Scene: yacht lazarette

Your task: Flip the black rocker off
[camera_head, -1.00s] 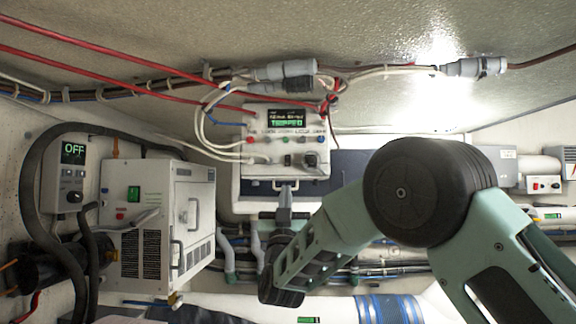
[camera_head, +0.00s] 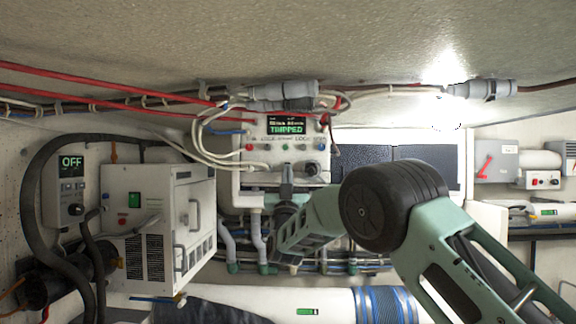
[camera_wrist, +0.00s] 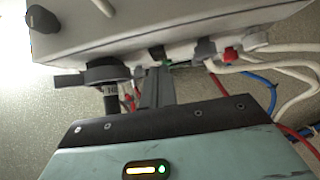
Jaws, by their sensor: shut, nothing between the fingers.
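The white control box (camera_head: 241,170) hangs at the centre with a screen (camera_head: 286,125) reading TRIPPED. My gripper (camera_head: 287,168) is shut and empty, its tips up at the box's lower front. In the head view they cover the spot where the black rocker sits, left of a black knob (camera_head: 311,168). In the wrist view a small dark piece, likely the black rocker (camera_wrist: 157,52), shows at the box edge just beyond my gripper (camera_wrist: 156,72). I cannot tell whether they touch, or the rocker's position.
Pale cables and red wires loop around the box's left and top. A white unit (camera_head: 150,195) with a green switch stands at left, beside a controller (camera_head: 68,190) reading OFF. Pipes (camera_head: 235,250) run below. A red-handled switch box (camera_head: 492,165) is at right.

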